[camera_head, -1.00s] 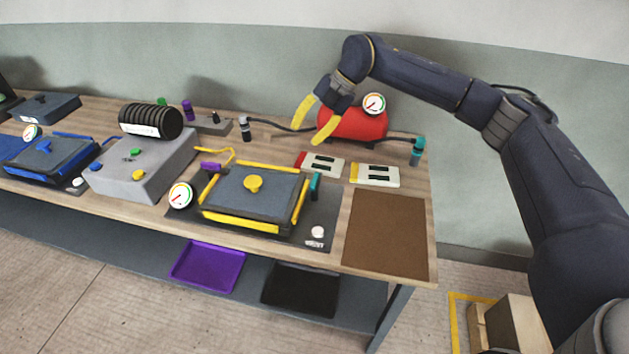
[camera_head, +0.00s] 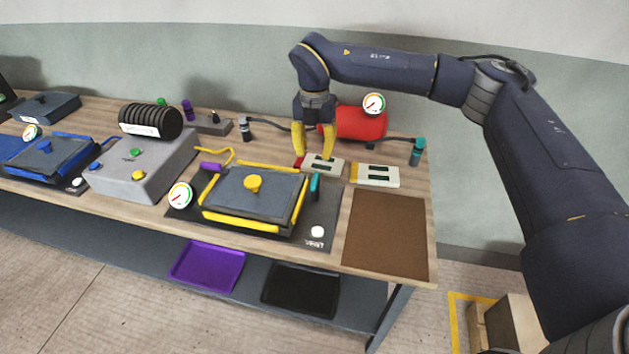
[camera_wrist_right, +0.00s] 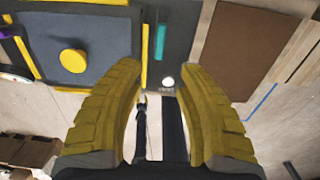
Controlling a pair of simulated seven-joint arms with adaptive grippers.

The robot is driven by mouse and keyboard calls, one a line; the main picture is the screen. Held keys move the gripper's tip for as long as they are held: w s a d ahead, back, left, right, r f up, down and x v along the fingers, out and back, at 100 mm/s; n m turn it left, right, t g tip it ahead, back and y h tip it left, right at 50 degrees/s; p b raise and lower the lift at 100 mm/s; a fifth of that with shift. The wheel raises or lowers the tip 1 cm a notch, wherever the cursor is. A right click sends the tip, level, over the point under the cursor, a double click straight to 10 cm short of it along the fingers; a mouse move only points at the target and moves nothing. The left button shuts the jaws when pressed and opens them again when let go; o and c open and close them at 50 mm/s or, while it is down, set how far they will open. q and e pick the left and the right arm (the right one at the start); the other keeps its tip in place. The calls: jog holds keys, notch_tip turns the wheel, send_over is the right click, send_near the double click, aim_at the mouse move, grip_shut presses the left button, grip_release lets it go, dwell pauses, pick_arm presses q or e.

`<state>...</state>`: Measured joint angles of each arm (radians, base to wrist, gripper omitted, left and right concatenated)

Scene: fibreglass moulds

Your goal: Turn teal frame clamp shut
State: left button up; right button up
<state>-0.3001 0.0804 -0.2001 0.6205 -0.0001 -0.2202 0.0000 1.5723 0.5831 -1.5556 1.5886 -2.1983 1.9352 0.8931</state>
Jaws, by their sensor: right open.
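The teal clamp (camera_head: 315,186) stands at the right side of the yellow frame (camera_head: 300,208) around a dark grey mould (camera_head: 232,200). It also shows in the right wrist view as a teal bar (camera_wrist_right: 160,42), beside the yellow frame edge and roughly parallel to it. My right gripper (camera_head: 313,155) is open and empty, fingers pointing down, above and behind the clamp near a white-and-red panel. In the right wrist view the clamp lies beyond and between the two yellow fingers (camera_wrist_right: 165,75). My left gripper is not in view.
A pressure gauge (camera_head: 180,195) stands at the frame's left corner. A white vent button (camera_head: 317,232) is near the front right. A red tank (camera_head: 360,123) stands behind the gripper, and a teal-capped bottle (camera_head: 417,152) to its right. The brown mat (camera_head: 387,235) is bare.

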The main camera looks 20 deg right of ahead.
aim_at(315, 180)
notch_tip(315, 180, down, 12)
jog(key=shift+r, duration=0.25)
dwell(0.3)
grip_shut()
